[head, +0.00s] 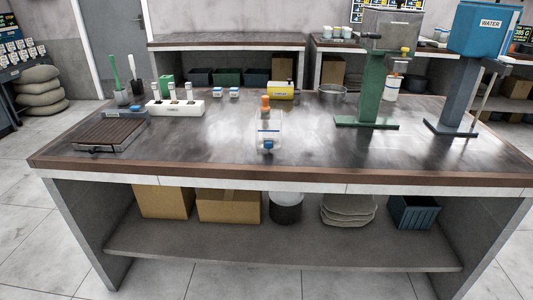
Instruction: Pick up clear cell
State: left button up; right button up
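The clear cell (269,131) is a transparent box-like container standing upright near the middle of the table (200,142). A blue fitting shows low on its front, and an orange-topped item shows at or just behind its top; I cannot tell whether they are joined. Neither of my grippers is in the head view, and nothing is touching the cell.
A white rack with bottles (176,108) and a dark ribbed tray (109,135) are at left. A yellow container (280,90) and metal bowl (332,94) stand behind. A green stand (373,90) and blue WATER tank (485,28) rise at right. Table around the cell is clear.

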aim_at(268, 122)
jog(key=z, duration=0.2)
jog(key=k, duration=0.4)
jog(key=u, duration=1.45)
jog(key=i, duration=0.8)
jog(key=z, duration=0.5)
jog(key=i, duration=0.7)
jog(key=z, duration=0.75)
